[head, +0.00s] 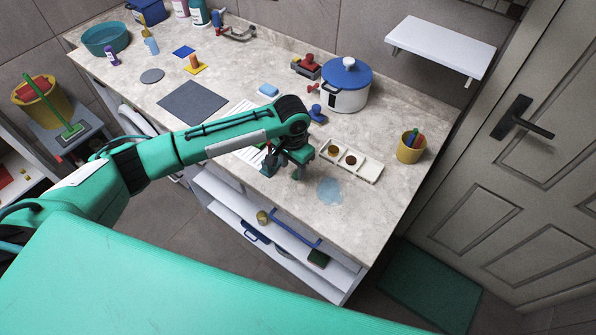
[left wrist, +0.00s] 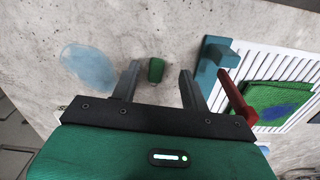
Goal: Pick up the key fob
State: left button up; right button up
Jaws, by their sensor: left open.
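A small dark green object, which looks like the key fob (left wrist: 155,70), lies on the stone worktop in the left wrist view. My left gripper (left wrist: 160,76) is open, with one finger on each side of the fob in that view and nothing held. I cannot tell how far the fingertips are above the worktop. In the head view my left gripper (head: 297,168) points down over the worktop, and the arm and gripper hide most of the fob's spot. My right gripper is not in view.
A pale blue puddle-like patch (head: 330,191) lies right of the gripper. A teal stand-like object (head: 268,165) and a white ribbed rack (left wrist: 296,68) are close on the other side. A white sectioned tray (head: 368,170), a lidded pot (head: 346,98) and a yellow cup (head: 411,150) stand beyond.

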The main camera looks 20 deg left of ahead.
aim_at(294, 177)
pick_arm(q)
jog(key=shift+d+f+p, duration=0.15)
jog(key=shift+f+p, duration=0.3)
jog(key=shift+f, duration=1.35)
grip_shut()
jog(key=shift+r, duration=0.15)
